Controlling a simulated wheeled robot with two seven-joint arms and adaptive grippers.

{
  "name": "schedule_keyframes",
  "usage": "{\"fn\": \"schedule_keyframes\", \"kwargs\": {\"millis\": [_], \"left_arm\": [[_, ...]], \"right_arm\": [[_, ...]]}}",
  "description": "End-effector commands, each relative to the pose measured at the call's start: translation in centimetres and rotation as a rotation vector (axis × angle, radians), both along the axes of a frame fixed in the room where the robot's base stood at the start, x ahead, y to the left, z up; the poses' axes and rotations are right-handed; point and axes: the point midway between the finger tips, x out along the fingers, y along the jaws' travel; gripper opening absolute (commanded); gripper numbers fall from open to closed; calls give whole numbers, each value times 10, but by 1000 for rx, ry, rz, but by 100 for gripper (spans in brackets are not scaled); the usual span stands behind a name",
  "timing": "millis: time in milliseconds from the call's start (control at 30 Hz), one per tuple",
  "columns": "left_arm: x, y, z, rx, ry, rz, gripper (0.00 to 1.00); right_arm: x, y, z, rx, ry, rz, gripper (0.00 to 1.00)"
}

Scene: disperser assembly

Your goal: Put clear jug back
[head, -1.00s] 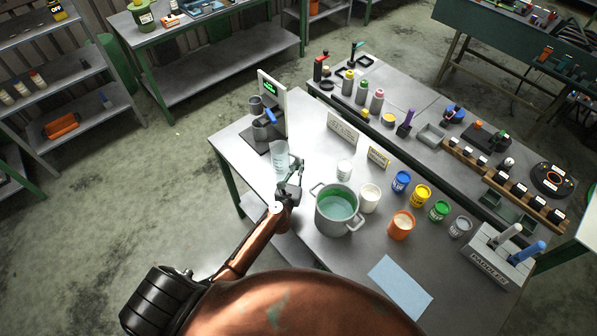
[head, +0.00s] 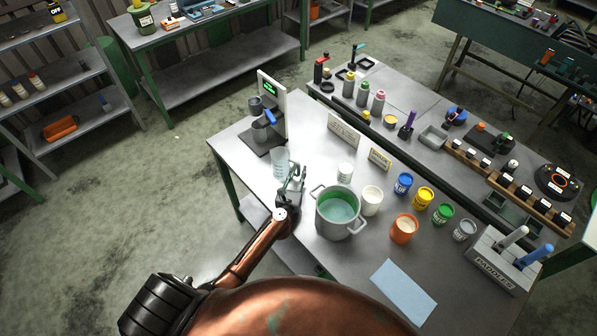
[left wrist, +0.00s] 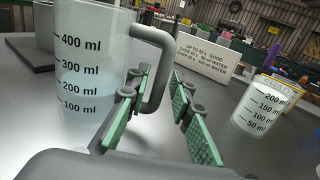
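The clear jug (head: 279,160) stands upright on the grey table, in front of the scale. In the left wrist view the jug (left wrist: 82,80) fills the left side, with black marks from 100 to 400 ml and a grey handle (left wrist: 160,65) on its right. My left gripper (head: 293,177) is at the jug's handle side. In the left wrist view its green-padded fingers (left wrist: 157,105) are apart, with the handle just beyond or between them; I cannot tell whether they touch it. My right gripper is not in view.
A pot of green liquid (head: 338,212) stands right of my gripper. A small marked beaker (left wrist: 262,103), sign cards (head: 343,130) and paint cans (head: 403,183) stand farther right. Table left of the jug is clear.

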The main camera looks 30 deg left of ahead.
Motion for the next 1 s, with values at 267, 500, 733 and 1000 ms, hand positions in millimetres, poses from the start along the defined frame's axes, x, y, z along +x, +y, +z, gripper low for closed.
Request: {"fn": "schedule_keyframes", "kwargs": {"millis": [267,500,733,1000], "left_arm": [[0,0,0,0,0,0,27],[-12,-2,2,-2,3,1,27],[-60,-11,1,-4,2,1,27],[-105,-20,2,0,1,1,27]], "right_arm": [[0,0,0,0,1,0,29],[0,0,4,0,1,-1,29],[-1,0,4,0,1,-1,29],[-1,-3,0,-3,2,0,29]]}}
